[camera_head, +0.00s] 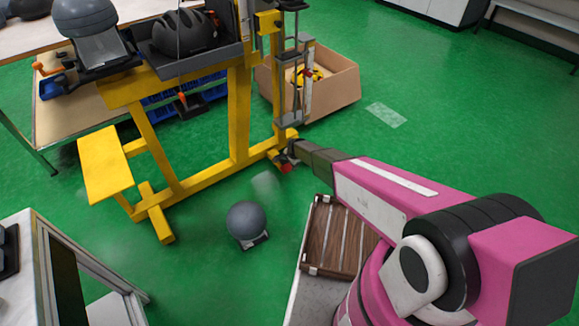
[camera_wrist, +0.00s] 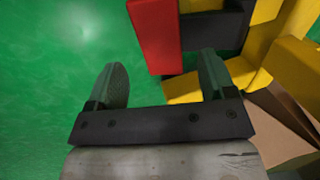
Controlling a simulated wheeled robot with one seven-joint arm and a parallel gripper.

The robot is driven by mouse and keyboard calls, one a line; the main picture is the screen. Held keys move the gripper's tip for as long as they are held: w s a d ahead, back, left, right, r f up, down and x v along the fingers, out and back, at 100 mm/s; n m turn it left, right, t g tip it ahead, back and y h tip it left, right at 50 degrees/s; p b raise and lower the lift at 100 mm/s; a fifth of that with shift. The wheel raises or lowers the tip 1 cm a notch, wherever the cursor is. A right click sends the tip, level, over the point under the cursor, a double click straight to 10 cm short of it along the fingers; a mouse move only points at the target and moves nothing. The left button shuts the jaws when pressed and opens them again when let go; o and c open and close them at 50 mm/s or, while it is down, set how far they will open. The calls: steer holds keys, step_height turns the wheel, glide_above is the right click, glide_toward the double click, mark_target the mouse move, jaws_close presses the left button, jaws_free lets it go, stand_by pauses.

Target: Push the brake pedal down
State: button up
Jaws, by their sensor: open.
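The brake pedal appears to be the small red block (camera_head: 286,168) at the foot of the yellow drop tower (camera_head: 238,115). In the wrist view the red pedal (camera_wrist: 154,40) shows large beside a dark part of the yellow frame (camera_wrist: 297,65). My gripper (camera_head: 288,150) is at the tower's foot, close to the pedal. In the wrist view my gripper (camera_wrist: 165,78) is open, with its fingers wide apart and nothing between them. The pedal lies just beyond the gap between the fingers. I cannot tell whether they touch it.
A cardboard box (camera_head: 335,88) stands behind the tower's foot. A grey ball-shaped object (camera_head: 247,220) rests on the floor in front. A black helmet (camera_head: 184,32) sits on the tower's tray. A yellow seat (camera_head: 104,163) is at left. Green floor is clear at right.

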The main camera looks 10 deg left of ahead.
steer(key=v, duration=0.7)
steer(key=shift+d, duration=0.2)
steer(key=shift+s+f, duration=0.1)
steer(key=shift+s, duration=0.05)
steer(key=s+d+r+n+g+h, duration=0.1)
steer(key=s+d+r+n, duration=0.3)
steer(key=d+r, duration=1)
steer(key=s+d+r+n+h, duration=0.1)
steer(key=s+d+r, duration=0.6)
steer(key=d+r, duration=0.65)
steer(key=s+d+r+n, duration=0.1)
steer(key=s+d+r, duration=0.2)
steer(key=s+d, duration=0.2)
steer(key=s+d+r+n+g, duration=0.1)
steer(key=s+d+r, duration=0.3)
steer(key=d, duration=0.5)
steer(key=shift+s+r+n, duration=0.3)
steer(key=shift+s+n, duration=0.2)
steer(key=shift+s, duration=0.05)
steer(key=shift+d, duration=0.15)
